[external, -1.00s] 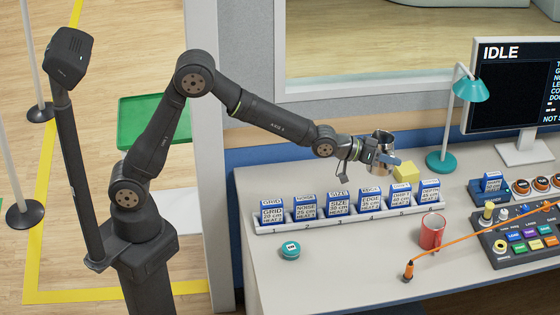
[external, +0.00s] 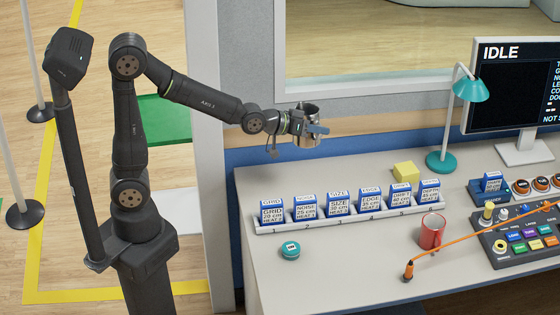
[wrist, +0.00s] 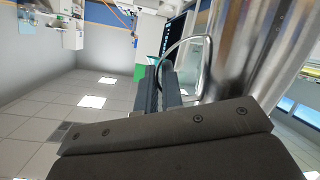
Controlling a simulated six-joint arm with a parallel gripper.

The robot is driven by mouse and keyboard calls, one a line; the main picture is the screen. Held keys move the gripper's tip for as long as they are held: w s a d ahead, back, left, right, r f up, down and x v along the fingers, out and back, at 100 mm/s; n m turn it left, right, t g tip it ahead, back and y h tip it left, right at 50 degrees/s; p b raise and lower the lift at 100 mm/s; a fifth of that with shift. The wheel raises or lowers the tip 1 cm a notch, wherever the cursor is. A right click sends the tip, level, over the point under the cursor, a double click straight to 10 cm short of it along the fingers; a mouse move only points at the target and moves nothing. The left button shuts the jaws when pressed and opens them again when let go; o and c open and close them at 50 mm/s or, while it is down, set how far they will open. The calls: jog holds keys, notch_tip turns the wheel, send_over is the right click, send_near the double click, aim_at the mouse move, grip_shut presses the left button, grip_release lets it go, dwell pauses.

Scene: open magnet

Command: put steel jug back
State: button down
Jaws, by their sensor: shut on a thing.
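The steel jug (external: 304,118) is a shiny metal vessel, held in the air above and behind the left end of the desk in the external view. My gripper (external: 312,129) is shut on it. In the wrist view the jug's reflective wall (wrist: 235,50) fills the upper right, and its looped wire handle (wrist: 190,45) passes by the fingers of my gripper (wrist: 168,85). The jug looks roughly upright in the external view. Its contents cannot be seen.
A rack of labelled blue-and-white blocks (external: 336,206) runs along the desk (external: 350,268). A yellow block (external: 405,171), red mug (external: 432,232), teal puck (external: 291,249), teal lamp (external: 441,160) and orange cable (external: 480,232) are also there. A green tray (external: 165,120) lies behind my arm.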

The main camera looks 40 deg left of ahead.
jog(key=s+d+f+m+g+h, duration=0.1)
jog(key=s+d+f+m+g, duration=0.1)
jog(key=s+d+f, duration=0.8)
jog(key=s+d+f+m+g+h, duration=0.15)
jog(key=s+d+f, duration=0.45)
jog(key=s+d, duration=0.75)
jog(key=shift+w+d+f, duration=0.3)
jog(key=shift+w+f, duration=1.65)
jog(key=shift+w+d+f, duration=0.25)
jog(key=shift+w+f, duration=1.65)
jog(key=shift+w, duration=0.05)
jog(key=shift+w+d+f, duration=0.3)
jog(key=shift+w+f, duration=1.65)
jog(key=c, duration=1.6)
grip_release()
jog(key=shift+o, duration=0.2)
